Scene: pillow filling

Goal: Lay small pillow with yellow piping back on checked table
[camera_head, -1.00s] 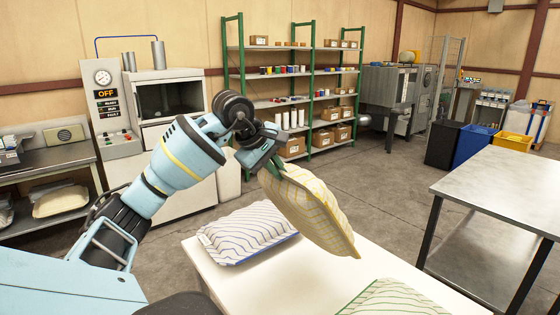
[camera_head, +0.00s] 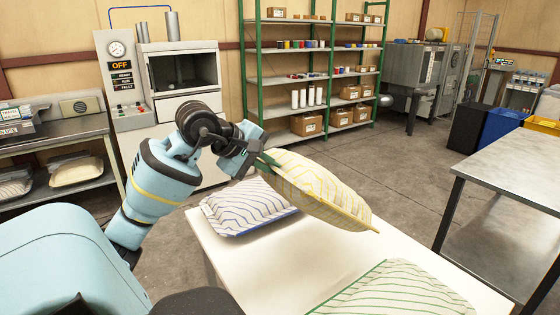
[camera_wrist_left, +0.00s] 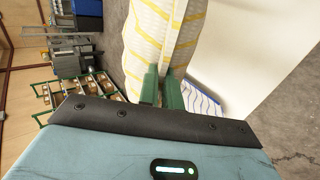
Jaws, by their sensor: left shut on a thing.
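The small pillow with yellow piping (camera_head: 318,188) is striped cream and yellow. My left gripper (camera_head: 268,160) is shut on its left end and holds it tilted above the white table, its free end pointing right and down. In the left wrist view the pillow (camera_wrist_left: 160,35) is pinched between the green fingers (camera_wrist_left: 162,88). The table (camera_head: 270,270) has a plain white top here; no checks show on it. My right gripper is not in view.
A blue-piped pillow (camera_head: 240,212) lies at the table's back left, partly behind the held pillow. A green-piped pillow (camera_head: 400,293) lies at the front right. Bare tabletop shows between them. A metal table (camera_head: 515,165) stands to the right, across a floor gap.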

